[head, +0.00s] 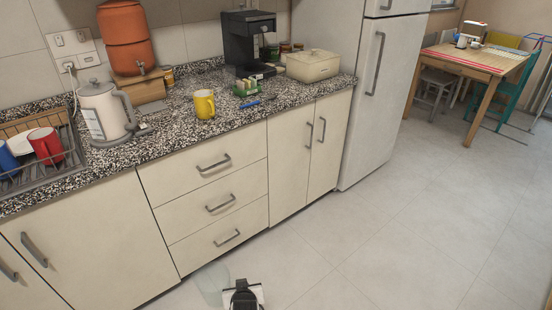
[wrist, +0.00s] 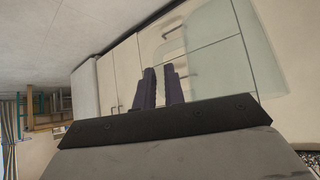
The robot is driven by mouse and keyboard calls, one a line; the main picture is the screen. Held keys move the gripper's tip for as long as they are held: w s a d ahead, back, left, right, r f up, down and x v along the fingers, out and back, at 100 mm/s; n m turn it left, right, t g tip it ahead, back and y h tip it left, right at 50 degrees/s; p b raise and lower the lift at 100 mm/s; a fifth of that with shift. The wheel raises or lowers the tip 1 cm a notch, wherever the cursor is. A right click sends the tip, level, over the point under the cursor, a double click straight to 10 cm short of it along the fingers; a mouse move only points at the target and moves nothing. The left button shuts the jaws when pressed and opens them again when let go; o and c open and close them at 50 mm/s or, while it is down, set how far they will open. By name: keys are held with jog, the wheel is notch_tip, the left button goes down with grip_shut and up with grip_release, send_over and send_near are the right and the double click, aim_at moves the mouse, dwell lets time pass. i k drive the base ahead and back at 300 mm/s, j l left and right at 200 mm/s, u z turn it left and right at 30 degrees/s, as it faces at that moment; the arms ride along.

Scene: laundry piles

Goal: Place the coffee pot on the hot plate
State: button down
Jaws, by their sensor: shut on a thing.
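The coffee pot is clear glass and faint. It shows at the bottom of the head view (head: 212,284) and, large and see-through, beyond my fingers in the wrist view (wrist: 235,50). My gripper (head: 241,288) is low in front of the drawers. Its two dark fingers (wrist: 161,72) are shut on the pot; the exact grip spot is hard to make out. The black coffee machine (head: 240,45) stands at the back of the counter. The hot plate at its base is hard to make out from here.
On the counter (head: 165,150) are a white kettle (head: 103,115), a yellow mug (head: 204,104), a green box (head: 246,88), a blue item (head: 250,104), a cream bread box (head: 313,65) and a dish rack (head: 60,170). The floor on the right is clear.

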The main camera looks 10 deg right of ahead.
aim_at(258, 67)
jog(key=i+l+z, duration=0.2)
jog(key=i+l, duration=1)
jog(key=l, duration=0.15)
jog(key=i+l, duration=0.65)
jog(key=l+z, duration=0.05)
jog(key=l, duration=0.05)
